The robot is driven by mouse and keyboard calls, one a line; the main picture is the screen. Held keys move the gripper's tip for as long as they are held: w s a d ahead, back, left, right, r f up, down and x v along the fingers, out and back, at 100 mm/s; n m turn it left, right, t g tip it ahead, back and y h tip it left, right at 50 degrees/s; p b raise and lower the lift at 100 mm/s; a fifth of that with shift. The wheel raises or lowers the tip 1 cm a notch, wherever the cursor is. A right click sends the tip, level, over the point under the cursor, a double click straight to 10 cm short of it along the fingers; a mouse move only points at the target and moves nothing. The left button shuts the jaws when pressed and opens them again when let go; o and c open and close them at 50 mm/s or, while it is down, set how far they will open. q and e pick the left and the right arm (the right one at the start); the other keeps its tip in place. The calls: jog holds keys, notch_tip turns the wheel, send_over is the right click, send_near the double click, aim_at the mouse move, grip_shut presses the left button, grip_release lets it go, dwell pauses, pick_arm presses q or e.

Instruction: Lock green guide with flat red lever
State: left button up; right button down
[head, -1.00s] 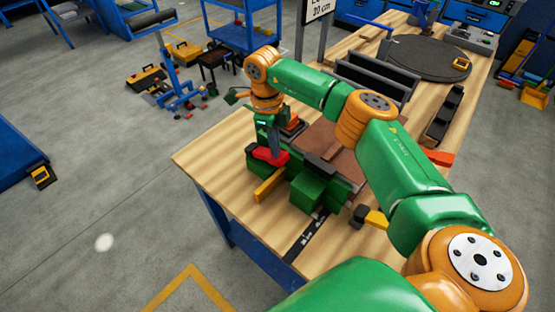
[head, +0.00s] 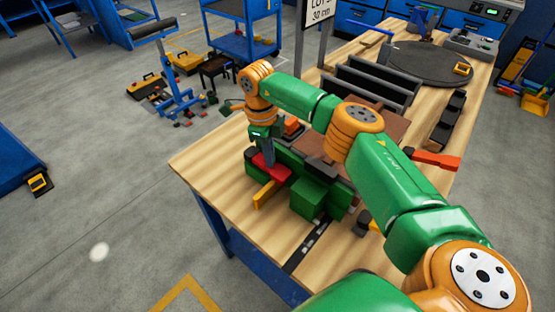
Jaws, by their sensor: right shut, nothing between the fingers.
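A flat red lever (head: 275,172) lies on top of the near left part of the green guide (head: 309,198), at the left end of the work table. My right gripper (head: 268,162) points down with its fingertips at the red lever; it is shut with nothing between the fingers. Whether the fingertips touch the lever or hover just over it is hard to tell. My right arm reaches in from the right and hides part of the guide and the brown panel (head: 378,128) behind it. My left gripper is out of view.
A yellow bar (head: 265,194) sticks out in front of the guide. Another red bar (head: 437,160) lies right of the panel. Black racks (head: 370,84) and a dark round plate (head: 430,60) stand farther back. The table's left corner (head: 190,163) is bare.

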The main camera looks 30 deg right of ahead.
jog(key=shift+w+a+r, duration=0.3)
jog(key=shift+w+a, duration=0.35)
jog(key=shift+a, duration=0.05)
jog(key=shift+d, duration=0.1)
jog(key=shift+r, duration=0.2)
notch_tip(320, 180, up, 7)
jog(key=p, duration=0.1)
jog(key=shift+w+a+f+p, duration=0.15)
jog(key=shift+w+a+p, duration=0.15)
jog(key=shift+p, duration=0.1)
jog(key=shift+f, duration=0.1)
